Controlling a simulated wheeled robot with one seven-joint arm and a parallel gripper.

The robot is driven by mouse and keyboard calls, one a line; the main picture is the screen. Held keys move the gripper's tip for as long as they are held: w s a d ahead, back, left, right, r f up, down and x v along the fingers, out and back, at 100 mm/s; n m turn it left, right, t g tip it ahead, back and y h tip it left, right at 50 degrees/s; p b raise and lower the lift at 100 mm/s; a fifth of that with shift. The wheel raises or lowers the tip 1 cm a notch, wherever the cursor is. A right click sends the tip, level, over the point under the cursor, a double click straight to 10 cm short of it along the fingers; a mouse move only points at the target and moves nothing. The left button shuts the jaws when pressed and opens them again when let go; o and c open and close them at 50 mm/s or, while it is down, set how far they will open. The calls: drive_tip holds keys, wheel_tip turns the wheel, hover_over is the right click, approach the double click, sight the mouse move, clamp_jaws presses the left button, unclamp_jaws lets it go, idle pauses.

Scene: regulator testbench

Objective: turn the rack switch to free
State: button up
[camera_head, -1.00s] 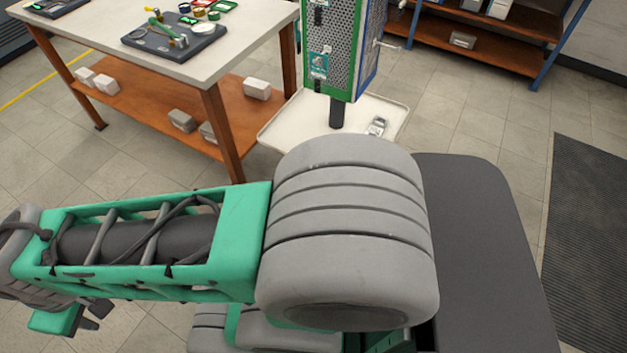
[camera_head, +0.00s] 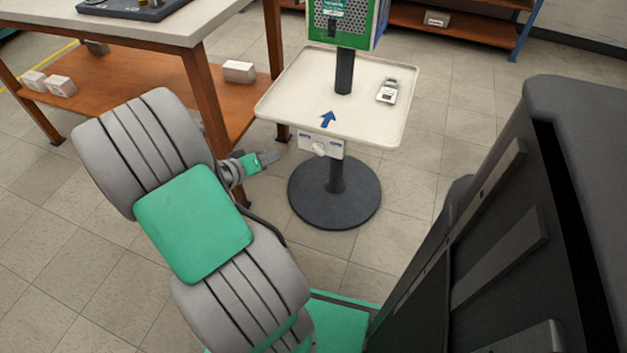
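The rack switch looks to be the round white knob (camera_head: 320,149) on a small white panel with two blue-grey marks. The panel hangs at the front edge of the white tray (camera_head: 290,92) of a stand. Which way the switch is set is too small to tell. My gripper (camera_head: 270,159) is left of the knob at about the same picture height, apart from it, with its grey fingers pointing right. It is seen side-on and small, so its opening cannot be told. Nothing shows held in it.
The stand has a dark post and round dark base (camera_head: 334,193). A blue arrow (camera_head: 328,119) and a small grey-white device (camera_head: 388,91) are on the tray. A workbench (camera_head: 160,32) stands left, with white boxes below. Floor right of the stand is clear.

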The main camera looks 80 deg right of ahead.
sight(316, 151)
drive_tip(key=s+d+f+b, duration=0.1)
drive_tip(key=s+d+f, duration=0.1)
drive_tip(key=s+d, duration=0.1)
drive_tip(key=s+d+f+g+h+b, duration=0.1)
drive_tip(key=s+d+f+b, duration=0.1)
drive_tip(key=s+d, duration=0.1)
drive_tip(key=s+d+f+g+h+b, duration=0.1)
drive_tip(key=s+d+f, duration=0.1)
drive_tip(key=s+d, duration=0.2)
drive_tip(key=shift+d+f, duration=0.1)
drive_tip(key=shift+d, duration=0.7)
clamp_jaws()
